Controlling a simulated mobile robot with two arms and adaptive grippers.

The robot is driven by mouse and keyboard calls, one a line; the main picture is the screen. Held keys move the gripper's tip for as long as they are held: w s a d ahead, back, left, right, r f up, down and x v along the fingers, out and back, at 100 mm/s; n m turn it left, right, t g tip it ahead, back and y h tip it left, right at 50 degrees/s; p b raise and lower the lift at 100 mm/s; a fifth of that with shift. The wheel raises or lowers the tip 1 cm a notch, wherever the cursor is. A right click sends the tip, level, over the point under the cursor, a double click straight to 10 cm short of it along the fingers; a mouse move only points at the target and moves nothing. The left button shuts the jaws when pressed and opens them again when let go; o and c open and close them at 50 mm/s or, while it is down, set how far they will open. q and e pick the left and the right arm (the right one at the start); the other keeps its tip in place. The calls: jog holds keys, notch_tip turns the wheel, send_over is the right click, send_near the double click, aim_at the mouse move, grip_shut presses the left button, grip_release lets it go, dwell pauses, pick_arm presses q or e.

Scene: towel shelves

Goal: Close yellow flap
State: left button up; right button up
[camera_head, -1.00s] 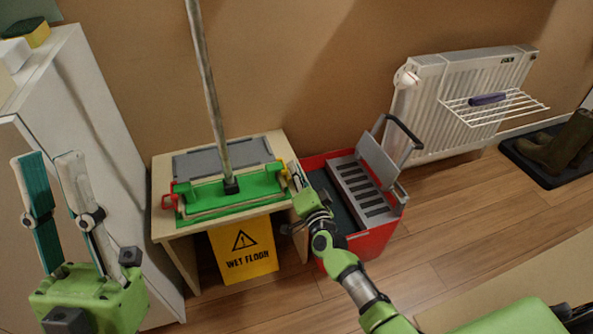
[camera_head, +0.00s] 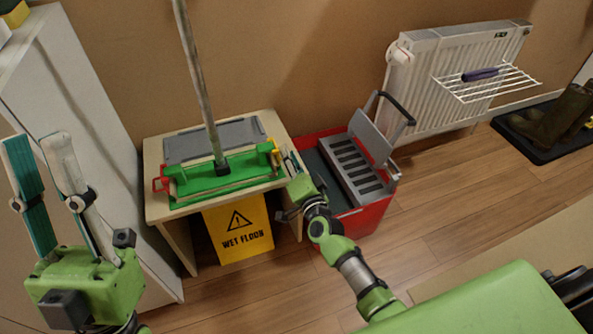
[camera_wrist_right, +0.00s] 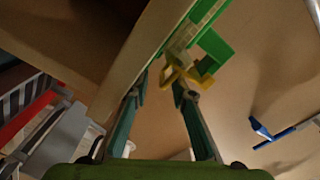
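The yellow flap (camera_head: 275,156) is at the right end of the green mop frame (camera_head: 215,182), which lies on the wooden stand. In the right wrist view the yellow flap (camera_wrist_right: 176,72) juts out from the green frame (camera_wrist_right: 216,46), just beyond my fingertips. My right gripper (camera_head: 289,164) is beside the frame's right end. Its fingers (camera_wrist_right: 160,88) are apart with nothing held between them; I cannot tell whether the right-hand fingertip touches the flap. My left gripper (camera_head: 38,155) is raised at far left, open and empty.
A red flap (camera_head: 160,184) is at the frame's left end. The mop pole (camera_head: 198,75) rises from the frame. A yellow wet-floor sign (camera_head: 238,232) stands below the stand (camera_head: 180,235). A red bucket (camera_head: 362,222) with a grey wringer (camera_head: 355,168) is close to my right gripper.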

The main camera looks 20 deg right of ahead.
jog(key=s, duration=1)
jog(key=shift+d, duration=0.1)
